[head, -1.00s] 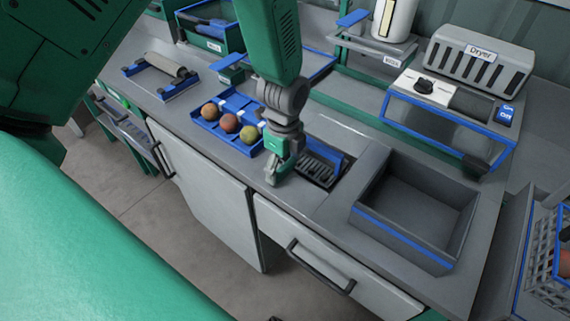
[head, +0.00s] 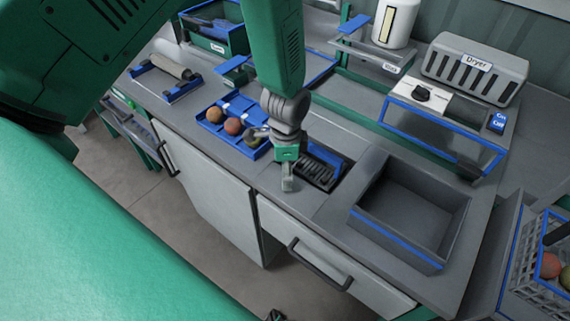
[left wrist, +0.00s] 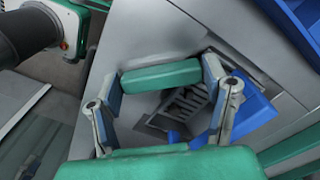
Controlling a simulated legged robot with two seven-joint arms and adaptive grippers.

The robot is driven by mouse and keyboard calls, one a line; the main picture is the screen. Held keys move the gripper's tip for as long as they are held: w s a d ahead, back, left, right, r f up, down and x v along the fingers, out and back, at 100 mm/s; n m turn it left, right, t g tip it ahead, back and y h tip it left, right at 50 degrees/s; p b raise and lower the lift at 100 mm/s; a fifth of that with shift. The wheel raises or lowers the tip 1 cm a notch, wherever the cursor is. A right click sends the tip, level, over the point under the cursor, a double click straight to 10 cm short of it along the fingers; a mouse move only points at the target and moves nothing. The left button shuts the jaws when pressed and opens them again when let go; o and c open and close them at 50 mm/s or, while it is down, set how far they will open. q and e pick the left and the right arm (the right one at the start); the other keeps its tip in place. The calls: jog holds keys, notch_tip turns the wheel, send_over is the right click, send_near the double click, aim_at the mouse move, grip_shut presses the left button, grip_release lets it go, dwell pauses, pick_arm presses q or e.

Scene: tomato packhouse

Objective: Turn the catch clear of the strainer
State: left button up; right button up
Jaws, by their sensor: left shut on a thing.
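The strainer (head: 318,172) is a dark slatted grate set in a recess of the grey counter, with a blue upright part (head: 328,153) along its back. It also shows in the left wrist view (left wrist: 187,103), beyond my gripper's linkages, with blue pieces beside it. My left gripper (head: 288,184) points down at the near left edge of the recess. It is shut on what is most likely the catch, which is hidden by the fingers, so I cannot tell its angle. My right gripper is not in view.
A blue tray (head: 226,139) with tomatoes lies left of my gripper. A deep grey bin (head: 400,240) stands close on the right. The dryer (head: 465,75) is at the back right. A crate of tomatoes (head: 525,280) is at the lower right. The counter's front edge is near.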

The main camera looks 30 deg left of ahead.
pick_arm(q)
jog(key=n, duration=0.1)
jog(key=n+p, duration=0.1)
jog(key=n, duration=0.2)
jog(key=shift+w+d+r+n, duration=0.15)
jog(key=shift+w+n, duration=0.1)
jog(key=shift+n, duration=0.05)
jog(key=n+p, duration=0.1)
jog(key=n, duration=0.3)
jog(key=shift+w+n, duration=0.1)
jog(key=shift+n, duration=0.3)
jog(key=o, duration=1.2)
jog(key=shift+r, duration=0.1)
notch_tip(320, 180, up, 11)
jog(key=shift+w+r, duration=0.1)
jog(key=shift+r, duration=0.1)
